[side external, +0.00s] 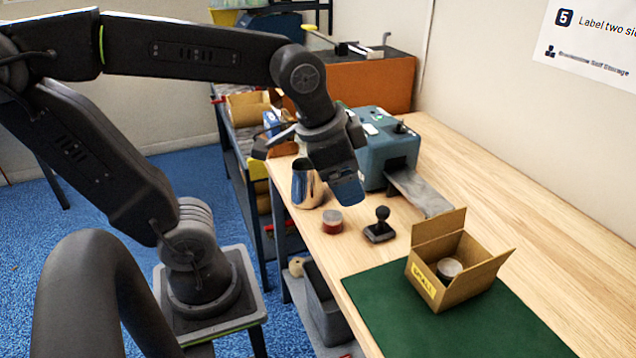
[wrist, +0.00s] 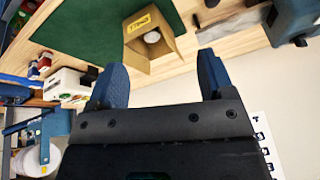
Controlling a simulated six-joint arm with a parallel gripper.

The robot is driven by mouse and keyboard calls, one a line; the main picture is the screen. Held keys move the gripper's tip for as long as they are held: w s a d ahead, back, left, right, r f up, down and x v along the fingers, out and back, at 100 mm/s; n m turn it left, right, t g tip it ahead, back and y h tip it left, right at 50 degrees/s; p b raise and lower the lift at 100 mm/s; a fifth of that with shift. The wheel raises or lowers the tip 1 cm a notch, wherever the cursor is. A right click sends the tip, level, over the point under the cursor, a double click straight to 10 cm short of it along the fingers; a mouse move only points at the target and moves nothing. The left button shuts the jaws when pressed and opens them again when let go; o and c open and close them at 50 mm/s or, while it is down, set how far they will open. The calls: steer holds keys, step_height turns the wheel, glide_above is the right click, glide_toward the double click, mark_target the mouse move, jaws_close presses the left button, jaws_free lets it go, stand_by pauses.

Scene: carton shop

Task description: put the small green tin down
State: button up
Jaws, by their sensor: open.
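A small round tin (side external: 449,268) with a pale grey lid stands inside an open cardboard carton (side external: 428,285) labelled SMALL. Its side looks dark in the shade, and I cannot tell if it is green. In the wrist view the tin's lid (wrist: 152,37) shows inside the carton (wrist: 160,65), beyond the fingertips. My gripper (side external: 347,188) is up over the bench, left of the carton and well apart from it. In the wrist view its two blue fingers (wrist: 160,70) are wide apart with nothing between them.
The carton stands on a green mat (side external: 385,305) with its flaps up. A red tin with a grey lid (side external: 332,221), a black hand stamp (side external: 380,226), a shiny metal cup (side external: 306,184) and a teal machine (side external: 385,150) stand farther back on the bench. Bare wood lies right of the carton.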

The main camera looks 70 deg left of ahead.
steer(key=s+n, duration=0.1)
steer(key=s+f+n, duration=0.1)
steer(key=s+a+n+t, duration=0.1)
steer(key=s, duration=0.1)
steer(key=shift+f+n, duration=0.25)
steer(key=shift+n, duration=0.05)
stand_by(1.0)
